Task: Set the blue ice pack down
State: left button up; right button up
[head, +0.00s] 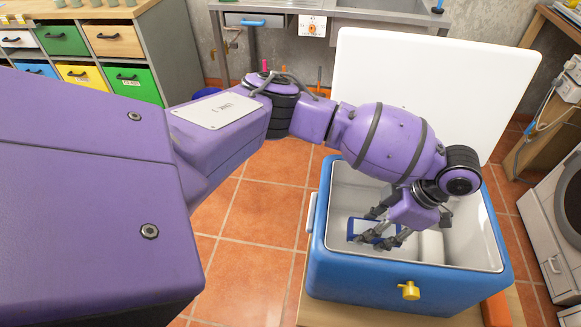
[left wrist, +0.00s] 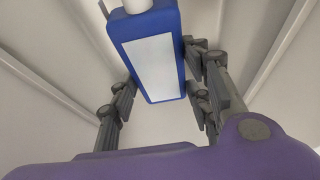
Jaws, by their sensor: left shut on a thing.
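The blue ice pack (head: 356,227) has a pale label and is inside the open blue cooler (head: 345,275), at the left part of its white interior. My left gripper (head: 377,232) reaches down into the cooler and is shut on the ice pack. In the left wrist view the ice pack (left wrist: 152,68) lies between the fingers of the gripper (left wrist: 163,92), its white cap end at the top edge of the picture. I cannot tell whether the pack touches the cooler's floor. My right gripper is not in view.
The cooler's white lid (head: 425,85) stands open behind it. A yellow tap (head: 408,291) sticks out of its front. A drawer cabinet (head: 85,45) is at the back left, a metal sink bench (head: 385,15) behind, a white appliance (head: 562,225) at right. Tiled floor shows left of the cooler.

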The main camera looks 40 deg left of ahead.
aim_at(386, 231)
pick_arm(q)
notch_tip(386, 231, down, 8)
jog(key=shift+s, duration=0.1)
jog(key=o, duration=1.3)
jog(key=shift+o, duration=0.3)
jog(key=shift+v, duration=6.25)
